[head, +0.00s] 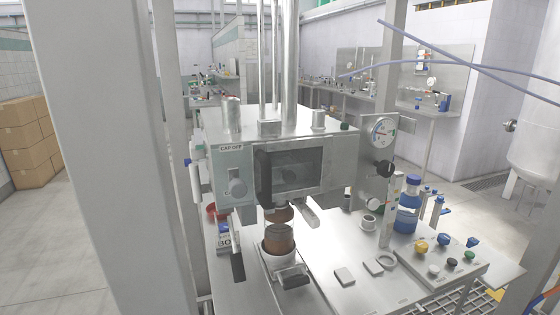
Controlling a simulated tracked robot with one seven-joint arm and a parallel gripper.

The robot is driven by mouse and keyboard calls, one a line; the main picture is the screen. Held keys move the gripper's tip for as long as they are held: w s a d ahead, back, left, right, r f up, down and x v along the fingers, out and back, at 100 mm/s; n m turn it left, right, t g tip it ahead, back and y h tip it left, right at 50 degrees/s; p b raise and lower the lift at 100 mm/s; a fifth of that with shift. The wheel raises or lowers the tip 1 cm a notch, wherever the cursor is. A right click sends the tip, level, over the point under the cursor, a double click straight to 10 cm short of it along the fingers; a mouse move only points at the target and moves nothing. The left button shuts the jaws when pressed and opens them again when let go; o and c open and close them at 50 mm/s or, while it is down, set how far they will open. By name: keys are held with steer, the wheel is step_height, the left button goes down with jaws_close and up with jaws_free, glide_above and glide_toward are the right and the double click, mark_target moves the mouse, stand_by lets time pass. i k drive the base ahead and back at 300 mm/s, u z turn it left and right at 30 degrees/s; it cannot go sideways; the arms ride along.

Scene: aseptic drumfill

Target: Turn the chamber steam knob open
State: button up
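A steel chamber box (225,140) with a dark window (292,171) stands mid-picture. On its right, an upright steel panel carries a round dial gauge (381,131) and a black round knob (385,168) below it. No label is legible by this black knob, so I cannot tell surely that it is the chamber steam knob, nor how far it is turned. A grey knob (237,187) sits on the chamber's front left under a "CAP OFF" label (231,148). My gripper is not in view.
Below the chamber stands a brown-topped vessel (280,243) in a white holder. A sloped box with coloured knobs (440,262) and a blue bottle (407,216) are at right. A wide grey post (105,150) blocks the left. Thin blue-grey lines (450,63) cross the upper right.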

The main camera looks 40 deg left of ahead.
mark_target(386, 169)
steer(key=u, duration=0.3)
steer(key=k, duration=0.15)
steer(key=z, duration=0.35)
steer(key=i, duration=0.1)
steer(key=u, duration=2.75)
steer(key=k, duration=0.65)
steer(key=z, duration=0.75)
steer(key=i, duration=1)
steer(key=z, duration=0.05)
